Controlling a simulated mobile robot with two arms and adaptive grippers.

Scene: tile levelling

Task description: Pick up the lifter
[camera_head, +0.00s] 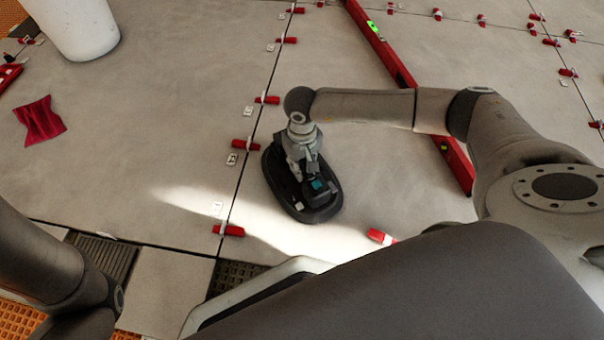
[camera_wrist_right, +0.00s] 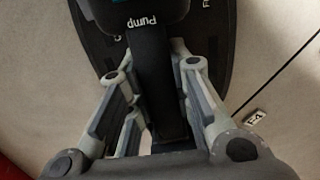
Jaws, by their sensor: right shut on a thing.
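The lifter (camera_head: 324,203) is a dark oval pad with a black body and handle on top. It lies on the large grey tiles near the middle of the head view. My right gripper (camera_head: 302,160) is over it from above, shut on its handle. In the right wrist view the gripper (camera_wrist_right: 158,115) has its fingers on both sides of the black handle of the lifter (camera_wrist_right: 218,45), which carries the word "Pump". The lifter appears to be at tile level; whether it is clear of the floor I cannot tell. My left gripper is out of view.
Red wedges with white clips (camera_head: 245,145) line the tile joints. A long red level (camera_head: 385,52) lies right of the lifter, beyond my right arm. A white bucket (camera_head: 75,25) and a red cloth (camera_head: 39,121) are at left. Bare tile lies between.

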